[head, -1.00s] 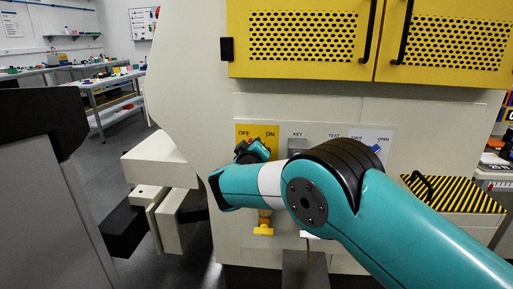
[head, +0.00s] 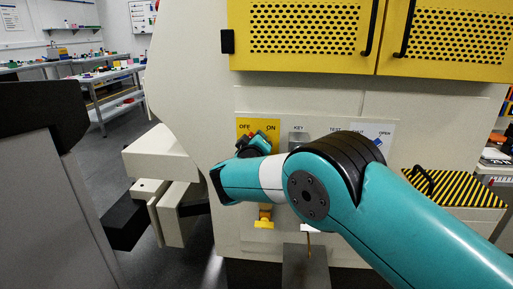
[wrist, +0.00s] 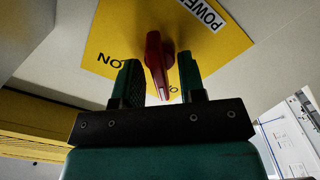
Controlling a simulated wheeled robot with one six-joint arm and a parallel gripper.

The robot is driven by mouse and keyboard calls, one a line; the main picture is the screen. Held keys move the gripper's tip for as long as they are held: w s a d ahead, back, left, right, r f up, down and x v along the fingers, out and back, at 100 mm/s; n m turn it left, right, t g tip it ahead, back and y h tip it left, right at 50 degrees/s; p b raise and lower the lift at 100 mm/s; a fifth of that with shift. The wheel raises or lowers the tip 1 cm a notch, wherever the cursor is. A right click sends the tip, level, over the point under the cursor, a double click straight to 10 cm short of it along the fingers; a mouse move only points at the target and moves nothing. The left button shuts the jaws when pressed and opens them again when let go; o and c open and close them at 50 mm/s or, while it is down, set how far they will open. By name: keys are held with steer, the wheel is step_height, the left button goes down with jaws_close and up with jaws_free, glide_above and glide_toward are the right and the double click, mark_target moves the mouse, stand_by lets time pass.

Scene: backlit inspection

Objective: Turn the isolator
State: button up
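The isolator is a red handle (wrist: 157,66) on a yellow plate (wrist: 105,38), seen from close up in the wrist view. The plate (head: 242,122) also shows in the head view, with OFF at its left and ON at its right. My gripper (wrist: 160,78) is open, with one dark green finger on each side of the red handle. A gap shows between the handle and the right finger; contact on the left is unclear. In the head view my gripper (head: 256,141) and arm hide most of the isolator.
The panel also carries a grey KEY box (head: 297,138), partly hidden, and a blue part by OPEN (head: 377,141). A yellow fitting (head: 264,219) sits below my arm. A yellow cabinet (head: 300,35) overhangs the panel. A striped box (head: 455,188) stands at the right.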

steer(key=s+b, duration=0.1)
steer(key=s, duration=1.6)
steer(key=shift+s+a, duration=0.15)
steer(key=shift+a, duration=0.15)
